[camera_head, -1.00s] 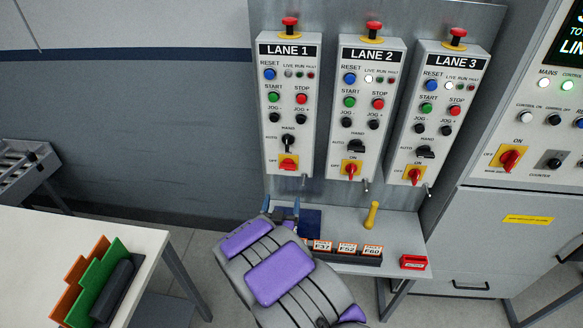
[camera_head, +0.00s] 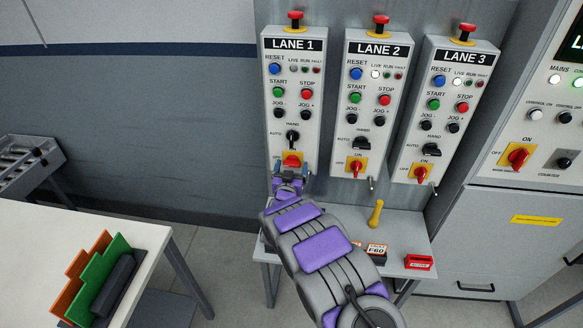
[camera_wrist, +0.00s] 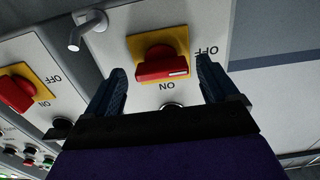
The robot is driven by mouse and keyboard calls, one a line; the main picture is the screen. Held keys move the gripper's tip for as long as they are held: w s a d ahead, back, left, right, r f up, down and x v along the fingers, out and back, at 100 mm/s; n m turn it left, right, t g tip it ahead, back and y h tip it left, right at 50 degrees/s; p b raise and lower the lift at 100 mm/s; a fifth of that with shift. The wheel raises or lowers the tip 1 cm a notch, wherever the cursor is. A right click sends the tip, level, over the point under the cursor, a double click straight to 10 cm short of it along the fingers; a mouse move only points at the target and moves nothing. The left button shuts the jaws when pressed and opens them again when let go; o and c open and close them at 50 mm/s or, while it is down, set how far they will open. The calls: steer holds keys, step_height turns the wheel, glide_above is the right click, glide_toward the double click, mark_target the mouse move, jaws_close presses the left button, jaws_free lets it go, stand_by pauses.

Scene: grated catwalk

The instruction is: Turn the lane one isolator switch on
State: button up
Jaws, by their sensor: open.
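The lane one isolator is a red knob (camera_head: 292,160) on a yellow plate at the foot of the LANE 1 box (camera_head: 293,60). In the wrist view, which is upside down, the same red knob (camera_wrist: 162,66) lies crosswise, its white mark towards OFF at right; ON is printed below it. My gripper (camera_head: 290,172) is in front of the box's lower end and partly covers the plate. In the wrist view my gripper (camera_wrist: 160,72) is open, one dark finger on each side of the knob. The fingers look clear of the knob; the remaining depth is hard to tell.
The LANE 2 isolator (camera_head: 357,168) and LANE 3 isolator (camera_head: 421,174) stand to the right. A metal stub (camera_wrist: 88,26) shows near my gripper's left finger. Below is a shelf with a yellow-handled tool (camera_head: 376,213) and a red box (camera_head: 418,262). A white table (camera_head: 130,235) stands left.

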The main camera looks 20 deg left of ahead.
steer(key=shift+w+a, duration=0.4)
steer(key=shift+a, duration=0.05)
steer(key=shift+d, duration=0.15)
steer(key=shift+d, duration=0.15)
steer(key=shift+c, duration=1.3)
steer(key=c, duration=0.8)
